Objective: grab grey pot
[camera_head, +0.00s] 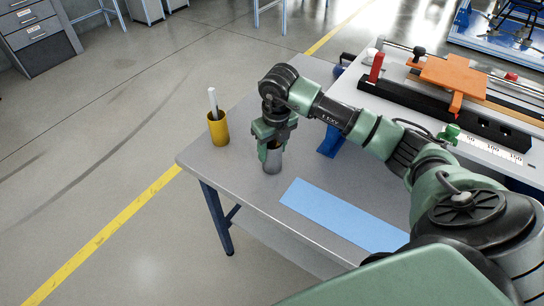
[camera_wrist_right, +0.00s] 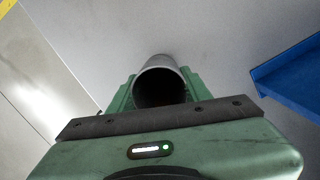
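The grey pot (camera_head: 273,165) is a small open cylinder, upright at the table's left part. In the right wrist view, its round rim and dark inside (camera_wrist_right: 160,84) show between the green fingers. My right gripper (camera_head: 271,142) points down over the pot, with a finger on each side of it. The fingers look very close to the pot's wall, but I cannot tell if they press on it. The pot's base looks to be at the tabletop. My left gripper is not in view.
A yellow cup (camera_head: 218,130) with a pale stick stands left of the pot on the grey table (camera_head: 240,172). A flat blue sheet (camera_head: 335,212) lies nearer to me. A blue bracket (camera_head: 331,142) and a bench with an orange-topped fixture (camera_head: 455,75) are on the right.

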